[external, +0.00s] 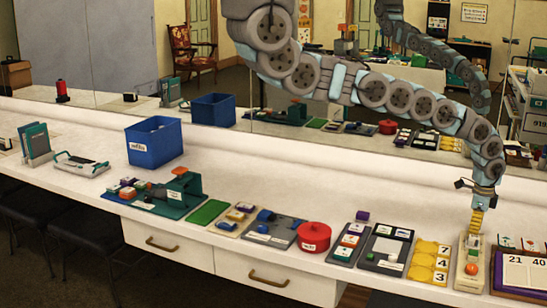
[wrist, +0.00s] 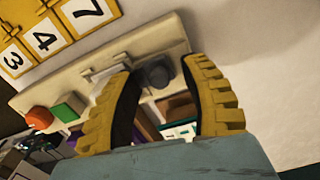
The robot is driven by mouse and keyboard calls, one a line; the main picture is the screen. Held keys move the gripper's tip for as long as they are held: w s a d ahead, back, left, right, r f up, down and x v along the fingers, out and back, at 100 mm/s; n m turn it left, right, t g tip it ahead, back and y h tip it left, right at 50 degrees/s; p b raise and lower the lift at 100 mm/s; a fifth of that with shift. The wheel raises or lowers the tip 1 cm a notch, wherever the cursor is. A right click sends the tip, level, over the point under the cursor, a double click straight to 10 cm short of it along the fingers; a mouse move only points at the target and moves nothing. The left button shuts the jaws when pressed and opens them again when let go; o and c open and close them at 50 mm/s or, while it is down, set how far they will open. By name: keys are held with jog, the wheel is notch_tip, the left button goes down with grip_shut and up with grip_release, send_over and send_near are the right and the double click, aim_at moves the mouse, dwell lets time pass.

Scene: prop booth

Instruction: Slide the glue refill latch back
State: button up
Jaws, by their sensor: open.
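A beige panel (external: 461,278) stands at the right part of the counter. It bears an orange-red dome and a green block, and in the wrist view (wrist: 75,80) also a pale bracket (wrist: 105,66) and a dark grey knob (wrist: 158,72). I cannot tell for certain which of these is the glue refill latch. My gripper (external: 475,232), with yellow ribbed fingers, points down over the far end of the panel. In the wrist view my gripper (wrist: 160,70) is open, with the grey knob between its fingertips and the bracket near the left finger. Contact cannot be told.
A yellow number board (external: 424,265) is left of the panel, and a purple-framed number board (external: 519,274) is close on its right. A red round pot (external: 313,237) and a blue bin (external: 154,143) stand farther left.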

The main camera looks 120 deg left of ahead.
grip_shut()
jog(key=shift+a+f+b, duration=0.2)
jog(key=shift+a+b, duration=0.25)
jog(key=shift+b, duration=0.2)
jog(key=shift+a+b, duration=0.35)
jog(key=shift+a, duration=0.15)
jog(key=shift+r, duration=0.15)
